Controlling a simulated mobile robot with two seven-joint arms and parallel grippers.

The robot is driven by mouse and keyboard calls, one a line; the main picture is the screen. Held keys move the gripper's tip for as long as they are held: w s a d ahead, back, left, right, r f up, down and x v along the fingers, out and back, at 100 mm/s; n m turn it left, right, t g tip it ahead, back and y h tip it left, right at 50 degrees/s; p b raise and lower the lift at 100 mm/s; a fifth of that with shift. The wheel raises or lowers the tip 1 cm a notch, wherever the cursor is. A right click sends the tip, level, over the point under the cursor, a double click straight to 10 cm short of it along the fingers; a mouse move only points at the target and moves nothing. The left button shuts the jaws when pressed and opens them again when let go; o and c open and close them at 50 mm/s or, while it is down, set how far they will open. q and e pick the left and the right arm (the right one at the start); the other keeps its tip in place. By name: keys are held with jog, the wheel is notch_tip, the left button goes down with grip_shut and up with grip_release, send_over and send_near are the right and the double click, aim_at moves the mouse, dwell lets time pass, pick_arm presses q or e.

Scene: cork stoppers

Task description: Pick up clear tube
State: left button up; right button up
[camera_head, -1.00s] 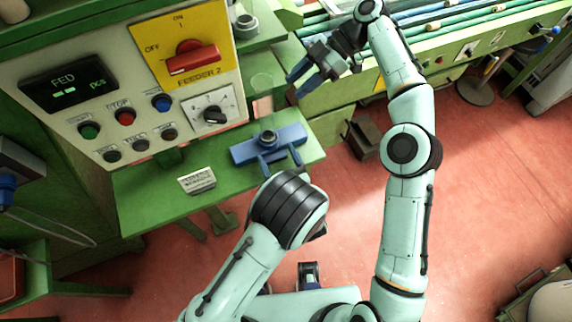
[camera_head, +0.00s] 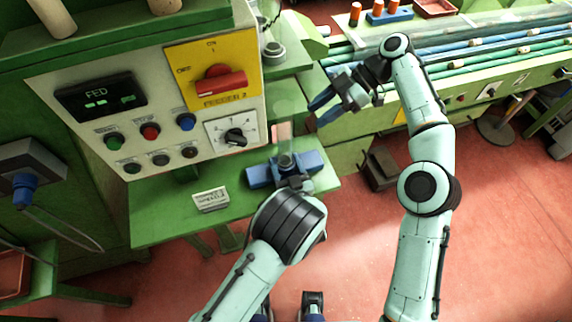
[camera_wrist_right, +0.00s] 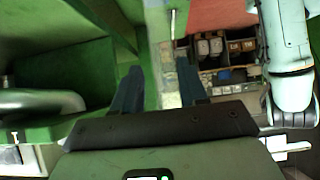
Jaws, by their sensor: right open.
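A clear tube (camera_head: 284,124), faint and see-through, stands upright above the front table in the head view, near the control panel's right edge. My right gripper (camera_head: 319,110) is just to its right, with blue fingers pointing at it; its jaws are open. In the right wrist view the fingers (camera_wrist_right: 159,75) are spread apart, and a pale translucent strip shows between them; I cannot tell if it is the tube.
The control panel (camera_head: 150,125) stands close behind. A conveyor (camera_head: 480,50) runs at the upper right.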

jog(key=o, duration=0.5)
jog(key=shift+s+a+r+m, duration=0.1)
jog(key=shift+a+r+m, duration=0.1)
jog(key=shift+m, duration=0.1)
jog(key=s+a+r+m+y, duration=0.1)
jog(key=m+y, duration=0.1)
jog(key=m, duration=0.3)
jog(key=s+a+r+m+t+y, duration=0.1)
jog(key=r+m+y, duration=0.1)
jog(key=m, duration=0.3)
jog(key=a+r+m+y, duration=0.1)
jog(key=m+y, duration=0.1)
jog(key=m, duration=0.4)
jog(key=shift+s+r+t, duration=0.3)
jog(key=shift+s, duration=0.1)
jog(key=m+t, duration=1)
jog(key=m, duration=1.8)
send_near(278, 134)
notch_tip(278, 134, down, 2)
jog(key=w+d, duration=0.1)
jog(key=d, duration=0.1)
jog(key=x, duration=1.2)
jog(key=shift+w+a+f, duration=0.1)
jog(key=shift+a+f, duration=0.05)
jog(key=shift+f, duration=0.25)
